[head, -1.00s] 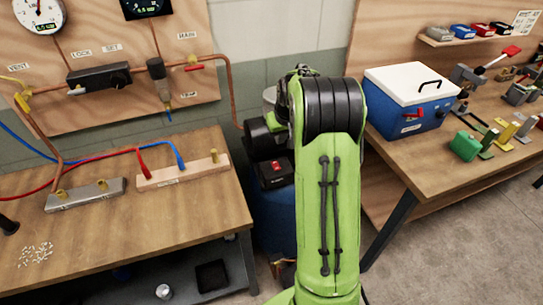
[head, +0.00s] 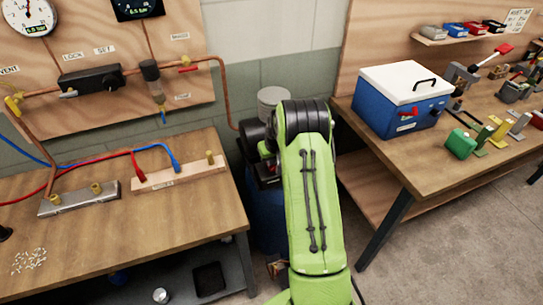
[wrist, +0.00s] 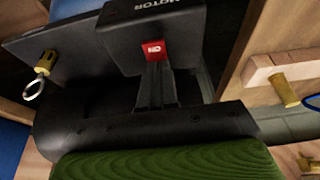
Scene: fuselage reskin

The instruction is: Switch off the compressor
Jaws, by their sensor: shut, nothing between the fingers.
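The compressor stands on the floor between the two tables, with a black motor (head: 254,132) on top and a blue tank (head: 264,212) below, partly hidden by my arm. In the wrist view its black switch box (wrist: 180,28), lettered MOTOR, carries a red switch (wrist: 153,50) with a small white marking. My gripper (wrist: 154,68) is shut and empty, its dark fingertips right at the lower edge of the red switch. I cannot tell whether they touch it. In the head view my arm hides the gripper and the switch.
A brass fitting with a ring (wrist: 44,64) sits left of the switch box. A wooden block with a brass fitting (wrist: 270,76) is at right. The left table (head: 130,235) and right table (head: 420,175) flank the compressor. A copper pipe (head: 229,95) runs down behind it.

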